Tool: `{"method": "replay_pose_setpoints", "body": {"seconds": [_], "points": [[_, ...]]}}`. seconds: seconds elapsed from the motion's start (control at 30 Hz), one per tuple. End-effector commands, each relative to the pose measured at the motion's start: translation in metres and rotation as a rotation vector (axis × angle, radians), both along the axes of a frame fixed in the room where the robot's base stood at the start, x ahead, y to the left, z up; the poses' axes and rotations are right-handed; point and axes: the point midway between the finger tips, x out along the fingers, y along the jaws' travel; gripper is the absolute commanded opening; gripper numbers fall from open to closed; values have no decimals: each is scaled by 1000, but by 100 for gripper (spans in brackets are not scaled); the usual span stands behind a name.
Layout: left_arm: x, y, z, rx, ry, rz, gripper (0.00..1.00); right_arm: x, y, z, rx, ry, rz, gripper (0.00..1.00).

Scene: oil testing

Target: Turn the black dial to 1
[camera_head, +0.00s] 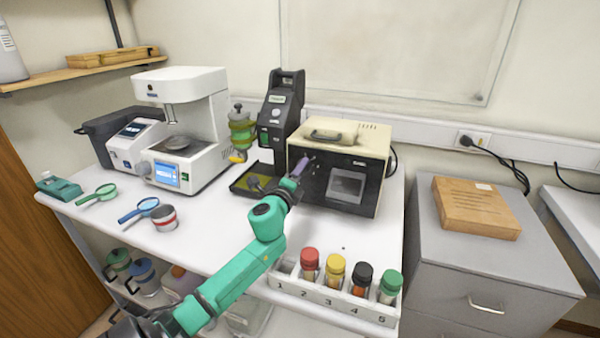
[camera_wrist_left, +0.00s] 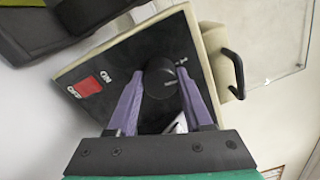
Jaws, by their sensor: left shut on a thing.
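The black dial (camera_wrist_left: 160,82) is on the dark front panel of a beige box-shaped device (camera_head: 344,165). My left gripper (camera_head: 302,165) reaches the left part of that panel, and in the head view it hides the dial. In the left wrist view, the purple fingers of this gripper (camera_wrist_left: 161,76) are on either side of the dial, shut on it. The dial's number marks cannot be read. My right gripper is not in view.
The panel has a red ON/OFF switch (camera_wrist_left: 88,86) near the dial. A black device (camera_head: 278,115) stands close left of the beige one. A white rack (camera_head: 335,298) with several capped bottles sits at the table's front edge. A wooden box (camera_head: 475,207) lies on the grey cabinet.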

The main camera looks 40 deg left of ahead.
Motion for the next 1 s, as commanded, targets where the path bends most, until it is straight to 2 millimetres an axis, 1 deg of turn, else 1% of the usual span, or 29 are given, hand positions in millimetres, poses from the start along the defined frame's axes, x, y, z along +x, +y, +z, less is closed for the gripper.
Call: {"method": "replay_pose_setpoints", "body": {"seconds": [0.1,0.3,0.87,0.9,0.93,0.97,1.0], "points": [[0,-1,-1,-62,-21,-2,0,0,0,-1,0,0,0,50],[0,-1,-1,-130,-44,-2,0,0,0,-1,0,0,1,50],[0,-1,-1,-158,-54,-1,0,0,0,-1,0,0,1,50],[0,-1,-1,-158,-54,-1,66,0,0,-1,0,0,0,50],[0,-1,-1,-158,-54,-1,77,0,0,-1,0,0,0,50],[0,-1,-1,-158,-54,-1,81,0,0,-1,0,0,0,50],[0,-1,-1,-157,-53,-1,81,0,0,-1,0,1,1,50]]}}
